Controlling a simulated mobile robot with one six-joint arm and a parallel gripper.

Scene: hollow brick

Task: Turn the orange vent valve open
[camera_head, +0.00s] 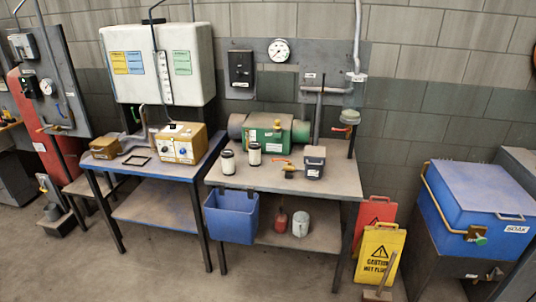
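Several orange or red-orange handles show, and the labels are too small to tell which one is the vent valve. One orange lever (285,162) sits on the right bench, beside a small grey box (314,163). A red-orange handle (341,129) sticks out to the left below the wall pipe at the bench's right rear corner. Another orange handle (44,128) is low on the grey panel at the far left. Whether any of these valves is open or shut cannot be told at this size. My gripper is not in view.
The right bench (340,182) holds a green cylinder unit (270,132) and two canisters (254,154). A blue bin (231,217) hangs at its front. A yellow wet-floor sign (379,254) stands right, near a blue SOAK tank (470,205). Floor in front is clear.

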